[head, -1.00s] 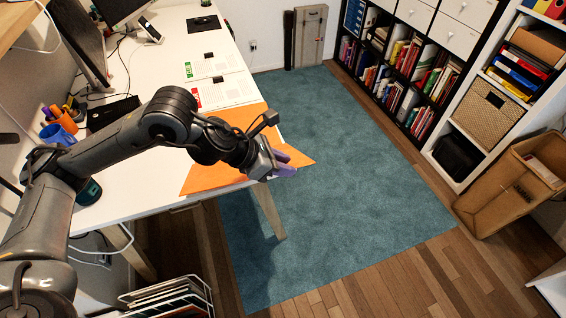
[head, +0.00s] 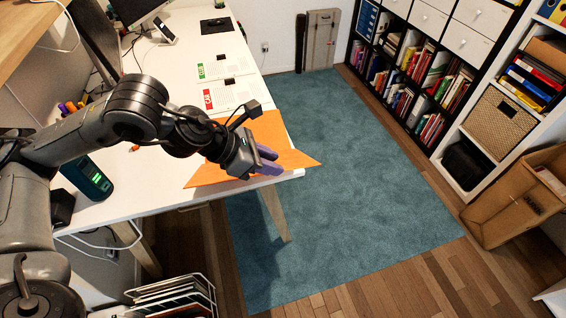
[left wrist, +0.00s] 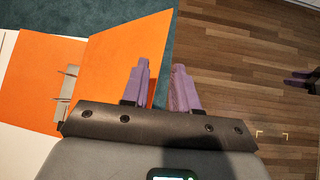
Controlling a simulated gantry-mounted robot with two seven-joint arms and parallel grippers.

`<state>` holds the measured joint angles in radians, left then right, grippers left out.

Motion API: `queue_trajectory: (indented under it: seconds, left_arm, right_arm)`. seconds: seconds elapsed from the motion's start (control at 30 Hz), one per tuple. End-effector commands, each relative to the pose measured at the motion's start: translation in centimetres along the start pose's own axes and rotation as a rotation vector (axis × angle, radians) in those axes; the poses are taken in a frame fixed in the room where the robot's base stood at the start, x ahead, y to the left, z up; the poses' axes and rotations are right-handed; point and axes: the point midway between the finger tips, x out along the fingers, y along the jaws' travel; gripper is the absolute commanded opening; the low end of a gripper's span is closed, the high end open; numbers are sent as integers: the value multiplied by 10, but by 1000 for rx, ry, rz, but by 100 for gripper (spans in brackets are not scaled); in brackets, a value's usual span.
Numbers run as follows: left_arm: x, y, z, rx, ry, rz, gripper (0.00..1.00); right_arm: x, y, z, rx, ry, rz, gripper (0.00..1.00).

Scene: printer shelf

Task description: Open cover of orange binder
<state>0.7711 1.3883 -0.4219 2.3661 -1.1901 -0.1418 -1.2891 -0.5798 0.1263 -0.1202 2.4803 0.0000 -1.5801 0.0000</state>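The orange binder (head: 212,174) lies at the right edge of the white desk. In the left wrist view, one orange panel lies flat (left wrist: 42,75) beside metal rings (left wrist: 68,85), and the cover (left wrist: 125,50) stands up at an angle, so the binder is partly open. My left gripper (head: 267,160) has purple fingers and is over the desk edge at the binder. In the left wrist view its fingers (left wrist: 161,88) are apart, with the cover's edge behind the left finger. I cannot tell whether they touch.
Two white folders with green (head: 213,69) and red (head: 219,97) labels lie behind the binder. A dark cylindrical device (head: 92,178) stands at the desk's left. The blue rug (head: 370,190) right of the desk is clear. A wire rack (head: 175,297) stands below.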

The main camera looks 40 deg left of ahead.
Motion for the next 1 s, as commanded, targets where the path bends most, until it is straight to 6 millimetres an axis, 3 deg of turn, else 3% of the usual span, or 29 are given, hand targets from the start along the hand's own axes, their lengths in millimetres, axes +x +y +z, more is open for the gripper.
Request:
queue_trajectory:
  seconds: [0.1, 0.33, 1.0]
  left_arm:
    - [-16, 1, -1, 1, 2, 3, 29]
    - [-33, 0, -1, -1, 1, 1, 29]
    - [-37, -1, 0, 0, 1, -1, 29]
  right_arm:
    - [0, 0, 0, 1, 0, -1, 43]
    - [0, -1, 0, 4, 1, -3, 43]
    - [0, -2, 0, 9, 1, -7, 43]
